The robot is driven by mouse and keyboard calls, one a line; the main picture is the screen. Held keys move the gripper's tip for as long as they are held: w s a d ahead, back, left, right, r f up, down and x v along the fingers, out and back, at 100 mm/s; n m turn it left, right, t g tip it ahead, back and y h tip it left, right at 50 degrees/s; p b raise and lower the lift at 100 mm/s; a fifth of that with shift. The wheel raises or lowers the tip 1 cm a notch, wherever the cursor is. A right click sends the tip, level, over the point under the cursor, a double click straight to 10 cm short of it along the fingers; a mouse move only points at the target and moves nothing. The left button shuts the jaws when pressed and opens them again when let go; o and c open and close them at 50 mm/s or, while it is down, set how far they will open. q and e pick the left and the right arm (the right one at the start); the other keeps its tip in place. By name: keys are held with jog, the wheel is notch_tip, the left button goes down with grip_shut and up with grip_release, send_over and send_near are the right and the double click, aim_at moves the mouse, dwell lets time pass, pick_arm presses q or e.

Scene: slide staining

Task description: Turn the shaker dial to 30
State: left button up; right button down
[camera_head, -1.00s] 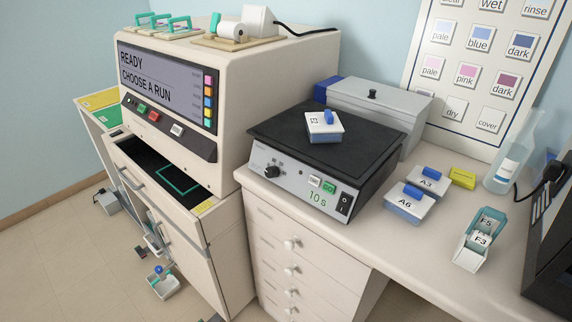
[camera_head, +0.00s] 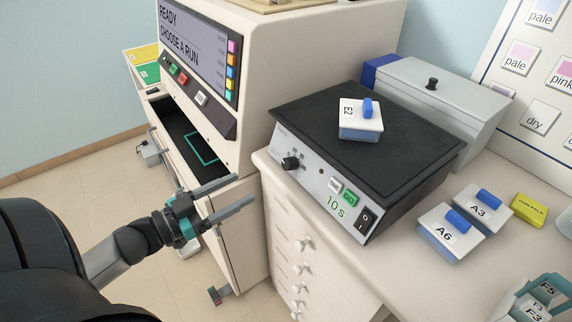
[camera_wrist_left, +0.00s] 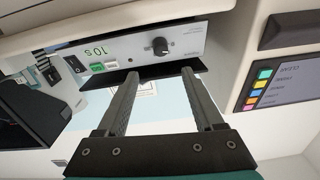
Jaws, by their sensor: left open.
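The shaker (camera_head: 400,150) stands on the white bench with a black top and a light front panel. Its round black dial (camera_head: 290,163) is on the left of that panel, with marks around it too small to read. The green display reads 10 s. The dial also shows in the left wrist view (camera_wrist_left: 160,46), beyond my fingertips. My left gripper (camera_head: 243,190) is open and empty, in front of and below the dial, and apart from it. A box marked E2 (camera_head: 360,122) with a blue handle sits on the shaker top. My right gripper is not in view.
The stainer (camera_head: 290,60) with its screen stands to the left of the shaker. Boxes A3 (camera_head: 478,215) and A6 (camera_head: 445,240) and a yellow block (camera_head: 528,209) lie to the right. A grey lidded box (camera_head: 440,100) is behind. White drawers (camera_head: 300,230) are below the bench edge.

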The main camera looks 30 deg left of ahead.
aim_at(285, 166)
pick_arm(q)
jog(key=b+x, duration=0.1)
jog(key=x, duration=1.1)
jog(key=shift+w, duration=0.3)
jog(key=shift+d, duration=0.1)
grip_shut()
